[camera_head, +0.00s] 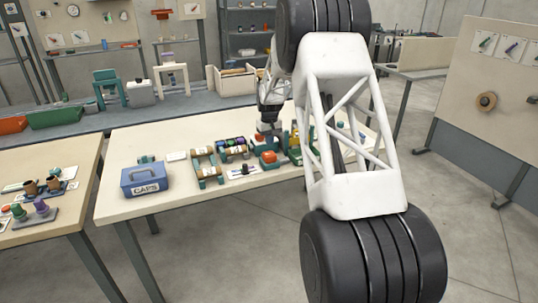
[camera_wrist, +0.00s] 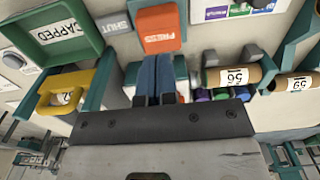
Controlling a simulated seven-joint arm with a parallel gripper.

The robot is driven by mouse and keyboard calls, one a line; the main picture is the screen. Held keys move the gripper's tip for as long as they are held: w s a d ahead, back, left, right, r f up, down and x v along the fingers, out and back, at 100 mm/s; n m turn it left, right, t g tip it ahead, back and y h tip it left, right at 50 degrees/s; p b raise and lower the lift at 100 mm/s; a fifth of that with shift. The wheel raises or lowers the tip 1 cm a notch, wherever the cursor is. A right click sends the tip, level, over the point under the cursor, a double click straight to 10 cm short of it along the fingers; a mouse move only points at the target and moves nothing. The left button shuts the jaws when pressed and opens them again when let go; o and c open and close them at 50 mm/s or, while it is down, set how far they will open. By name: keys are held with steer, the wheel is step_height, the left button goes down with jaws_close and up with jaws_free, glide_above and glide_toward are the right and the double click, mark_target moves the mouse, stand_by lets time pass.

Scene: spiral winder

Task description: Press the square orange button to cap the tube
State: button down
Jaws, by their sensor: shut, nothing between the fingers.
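The square orange button (camera_wrist: 158,28), lettered PRESS, sits on a teal and grey station at the top middle of the wrist view. It also shows in the head view (camera_head: 268,157) on the table. My gripper (camera_wrist: 156,62) is shut and empty, its blue fingers side by side with their tips at the button's lower edge in the picture. I cannot tell whether they touch it. A brown tube (camera_wrist: 232,76) with a white number label lies in a teal holder to the right. A yellow clamp-like part (camera_wrist: 66,94) stands around another labelled tube on the left.
A green tray marked CAPPED (camera_wrist: 92,42) is at the upper left of the wrist view. Several small coloured caps (camera_wrist: 220,94) lie by the tube holder. In the head view, a blue CAPS box (camera_head: 146,180) stands at the table's left, with bare table (camera_head: 130,208) around it.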

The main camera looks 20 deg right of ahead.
steer(key=shift+r, duration=0.6)
steer(key=shift+s+a+r, duration=0.2)
steer(key=shift+r, duration=0.1)
steer(key=s+a+r, duration=0.4)
steer(key=s+r, duration=0.2)
steer(key=s, duration=0.3)
steer(key=s+a+r+t, duration=0.1)
steer(key=s+a+r, duration=0.45)
steer(key=s, duration=0.25)
steer(key=s+a+r, duration=0.4)
steer(key=s+r, duration=0.3)
steer(key=s, duration=0.2)
steer(key=s+a, duration=0.2)
steer(key=s, duration=0.9)
steer(key=s+a+f+t, duration=0.1)
steer(key=s+a, duration=0.2)
steer(key=s, duration=0.9)
steer(key=s+a, duration=0.3)
steer(key=s, duration=0.9)
steer(key=shift+f+t, duration=0.3)
steer(key=shift+f, duration=0.05)
steer(key=shift+a, duration=0.1)
